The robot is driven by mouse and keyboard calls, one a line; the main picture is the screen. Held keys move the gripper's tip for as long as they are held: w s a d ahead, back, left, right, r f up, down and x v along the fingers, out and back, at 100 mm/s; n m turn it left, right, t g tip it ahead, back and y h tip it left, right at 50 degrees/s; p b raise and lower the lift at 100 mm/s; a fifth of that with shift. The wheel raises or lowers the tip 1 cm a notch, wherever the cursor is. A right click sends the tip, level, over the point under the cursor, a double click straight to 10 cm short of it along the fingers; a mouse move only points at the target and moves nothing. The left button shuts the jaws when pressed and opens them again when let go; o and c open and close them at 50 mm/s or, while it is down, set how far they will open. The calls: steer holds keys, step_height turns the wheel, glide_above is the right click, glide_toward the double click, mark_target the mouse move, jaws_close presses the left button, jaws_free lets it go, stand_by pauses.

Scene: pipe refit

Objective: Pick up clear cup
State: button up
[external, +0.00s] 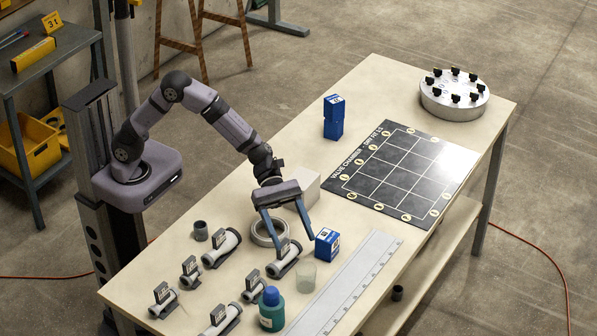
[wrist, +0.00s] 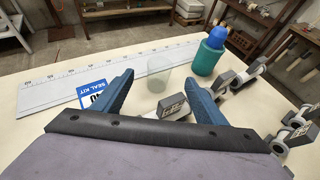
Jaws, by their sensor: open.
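The clear cup (external: 305,275) is a small, see-through, slightly greenish cup standing upright on the table, between a pipe fitting and the long ruler. It also shows in the wrist view (wrist: 159,70), beyond my fingertips and roughly in line with the gap between them. My gripper (external: 290,238) is open, its two blue fingers spread wide and pointing down over the table, behind the cup in the external view. A grey pipe fitting with a dark label block (external: 285,259) lies between and below the fingers. The wrist view shows this fitting (wrist: 172,106) between the fingers.
A blue seal-kit box (external: 327,243) is close beside one finger. A teal bottle (external: 271,309) stands near the cup. A long ruler (external: 345,285) lies along the front edge. Several fittings (external: 221,248), a tape roll (external: 268,233) and a black grid board (external: 400,170) are around.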

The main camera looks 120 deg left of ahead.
steer(key=p, duration=0.1)
glide_toward(310, 283)
steer(key=shift+x, duration=2.55)
steer(key=shift+a+f, duration=0.1)
steer(key=c, duration=1.1)
